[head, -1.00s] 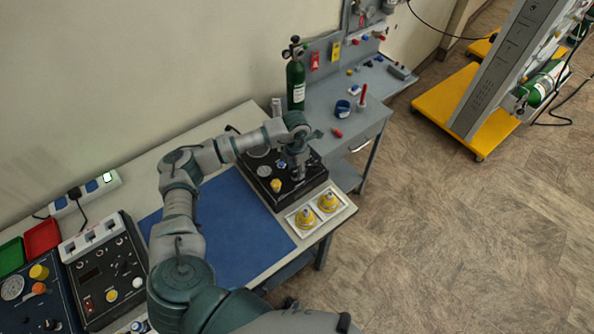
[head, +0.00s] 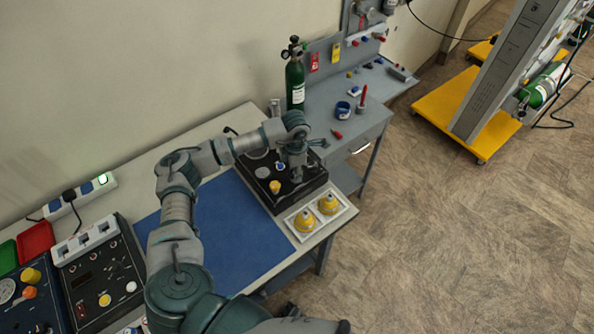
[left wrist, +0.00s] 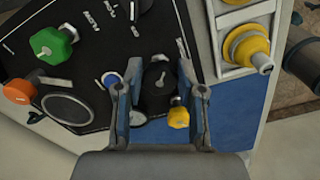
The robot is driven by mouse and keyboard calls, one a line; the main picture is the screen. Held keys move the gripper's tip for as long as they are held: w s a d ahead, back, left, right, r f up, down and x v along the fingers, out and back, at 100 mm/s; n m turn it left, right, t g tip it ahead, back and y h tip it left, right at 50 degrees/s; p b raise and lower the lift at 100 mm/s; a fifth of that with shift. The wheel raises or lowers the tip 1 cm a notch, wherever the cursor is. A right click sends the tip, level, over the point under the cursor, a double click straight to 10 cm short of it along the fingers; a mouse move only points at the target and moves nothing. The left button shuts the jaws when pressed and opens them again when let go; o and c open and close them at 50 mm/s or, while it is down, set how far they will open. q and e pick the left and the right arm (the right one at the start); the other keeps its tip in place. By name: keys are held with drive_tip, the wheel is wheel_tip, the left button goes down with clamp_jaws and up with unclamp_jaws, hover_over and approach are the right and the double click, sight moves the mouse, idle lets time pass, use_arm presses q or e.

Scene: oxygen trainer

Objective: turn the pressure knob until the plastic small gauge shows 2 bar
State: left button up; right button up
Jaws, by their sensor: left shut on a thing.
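My left gripper (head: 296,174) reaches down onto the black panel (head: 257,189) at the far end of the table. In the left wrist view its two blue-padded fingers (left wrist: 156,95) are shut on a black knob (left wrist: 155,88) with a white pointer line, one finger on each side. I cannot tell whether this is the pressure knob. A round dial (left wrist: 67,110) with a grey rim lies left of the fingers. Its reading is not legible, and I cannot tell whether it is the small plastic gauge. My right gripper is not in view.
A yellow knob (left wrist: 178,117) sits close to the right finger; green (left wrist: 52,45) and orange (left wrist: 18,90) knobs stand further left. A white tray (head: 319,219) with two yellow parts is beside the panel. A blue mat (head: 215,240) is clear. A green cylinder (head: 296,85) stands behind.

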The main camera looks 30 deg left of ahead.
use_arm(q)
drive_tip(key=shift+s+a, duration=0.15)
drive_tip(key=o, duration=1.1)
drive_tip(key=shift+o, duration=0.2)
drive_tip(key=shift+s+a, duration=0.1)
drive_tip(key=shift+a, duration=0.05)
drive_tip(key=shift+r, duration=0.1)
wheel_tip(320, 180, up, 12)
drive_tip(key=shift+f, duration=0.25)
